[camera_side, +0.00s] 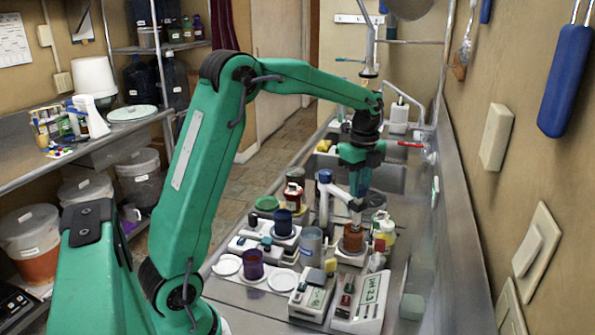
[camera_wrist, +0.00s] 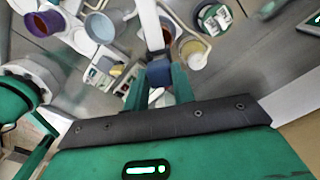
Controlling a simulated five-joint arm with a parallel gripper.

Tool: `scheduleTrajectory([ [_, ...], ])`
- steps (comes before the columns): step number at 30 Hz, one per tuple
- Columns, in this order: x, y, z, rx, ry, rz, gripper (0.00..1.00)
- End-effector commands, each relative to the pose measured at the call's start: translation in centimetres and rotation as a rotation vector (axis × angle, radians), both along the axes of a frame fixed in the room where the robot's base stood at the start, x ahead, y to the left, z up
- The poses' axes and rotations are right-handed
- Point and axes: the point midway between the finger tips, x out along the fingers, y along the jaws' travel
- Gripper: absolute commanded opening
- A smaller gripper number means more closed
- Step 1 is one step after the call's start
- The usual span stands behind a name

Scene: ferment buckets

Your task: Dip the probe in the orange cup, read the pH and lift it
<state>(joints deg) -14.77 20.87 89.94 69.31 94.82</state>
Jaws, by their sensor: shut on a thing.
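The orange cup (camera_side: 351,240) is a brownish-orange cup on a white base, right of centre in the side view. In the wrist view the orange cup (camera_wrist: 167,31) shows partly behind a white bar. In the wrist view my gripper (camera_wrist: 160,88) is shut on the blue block of the probe (camera_wrist: 160,73). The probe's lower end is hidden, so I cannot tell whether it is inside the cup. The pH meter (camera_side: 361,303) is a white box with green markings, in front of the cup.
A blue-topped stand (camera_side: 325,177) and a grey beaker (camera_side: 311,245) stand close left of the cup. A yellow jar (camera_side: 383,228) stands close right. A purple cup (camera_side: 252,264) is farther left. The steel wall runs along the right side.

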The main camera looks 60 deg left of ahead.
Motion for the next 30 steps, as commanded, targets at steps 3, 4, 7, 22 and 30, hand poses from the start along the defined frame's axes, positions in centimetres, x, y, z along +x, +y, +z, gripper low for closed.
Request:
scheduleTrajectory([
  [3, 0.1, 0.0, 2.2, 0.002, -0.008, -0.001, 0.00],
  [4, 0.1, 0.0, 2.7, 0.002, -0.007, -0.001, 0.00],
  [7, 0.1, 0.0, 4.1, 0.002, -0.007, -0.002, 0.00],
  [22, 0.0, 0.0, 5.1, 0.003, -0.009, 0.000, 0.47],
  [30, 0.0, 0.0, 4.9, 0.001, -0.005, -0.001, 0.47],
])
